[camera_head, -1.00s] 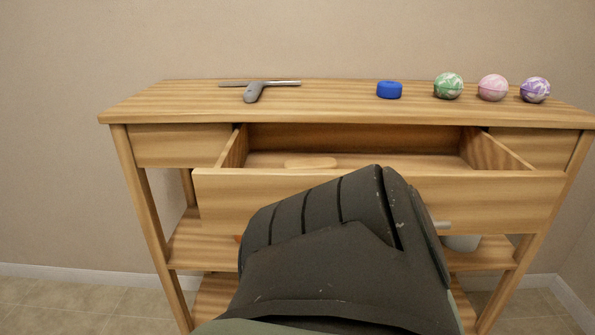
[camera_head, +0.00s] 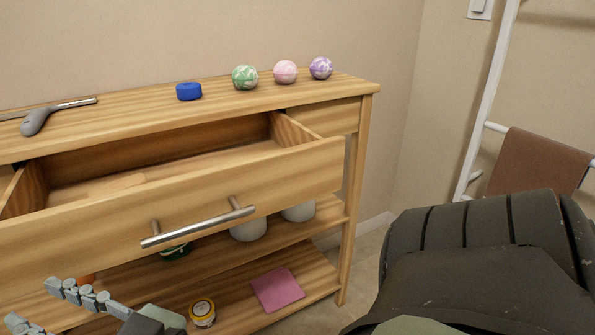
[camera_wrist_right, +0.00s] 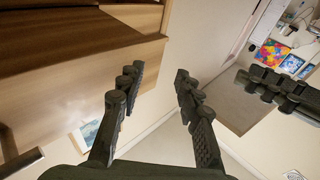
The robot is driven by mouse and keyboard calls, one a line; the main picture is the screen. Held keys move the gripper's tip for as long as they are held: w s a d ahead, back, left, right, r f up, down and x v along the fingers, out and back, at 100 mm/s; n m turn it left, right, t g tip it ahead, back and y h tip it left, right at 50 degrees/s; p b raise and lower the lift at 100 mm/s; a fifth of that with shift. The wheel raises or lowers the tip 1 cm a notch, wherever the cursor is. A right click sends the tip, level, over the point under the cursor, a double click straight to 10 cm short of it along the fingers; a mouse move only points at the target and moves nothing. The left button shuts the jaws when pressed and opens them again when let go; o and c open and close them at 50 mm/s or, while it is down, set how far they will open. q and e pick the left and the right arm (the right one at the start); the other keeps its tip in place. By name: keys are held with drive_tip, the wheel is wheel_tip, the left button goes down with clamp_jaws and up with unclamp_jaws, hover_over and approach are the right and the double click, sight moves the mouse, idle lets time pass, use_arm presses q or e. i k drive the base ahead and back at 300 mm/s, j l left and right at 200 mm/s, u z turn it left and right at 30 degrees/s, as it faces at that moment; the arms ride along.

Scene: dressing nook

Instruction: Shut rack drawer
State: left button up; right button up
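The wooden rack (camera_head: 362,150) has its wide middle drawer (camera_head: 290,178) pulled out, its inside showing from above. A metal bar handle (camera_head: 200,224) crosses the drawer front; part of a bar also shows at the left of the right wrist view (camera_wrist_right: 20,163). My right gripper (camera_head: 32,304) is at the lower left of the head view, below and in front of the drawer, partly cut off. In the right wrist view its fingers (camera_wrist_right: 157,80) are spread with nothing between them, beside the wooden front (camera_wrist_right: 75,85). My left gripper is not in view.
On the rack top are a grey-handled tool (camera_head: 36,121), a blue puck (camera_head: 188,91) and three marbled balls (camera_head: 245,77). A pink cloth (camera_head: 277,290) and a yellow jar (camera_head: 202,313) lie on the low shelf. A towel ladder (camera_head: 484,100) stands right.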

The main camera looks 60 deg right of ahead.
sight(211, 177)
drive_tip(key=l+z, duration=0.15)
drive_tip(key=z, duration=0.3)
drive_tip(key=k+l+z, duration=0.1)
drive_tip(key=z, duration=0.4)
drive_tip(key=k+j+z, duration=0.2)
drive_tip(key=j, duration=0.15)
drive_tip(key=j+z, duration=0.2)
drive_tip(key=j, duration=0.15)
drive_tip(key=k+j+z, duration=0.2)
drive_tip(key=i+j, duration=0.1)
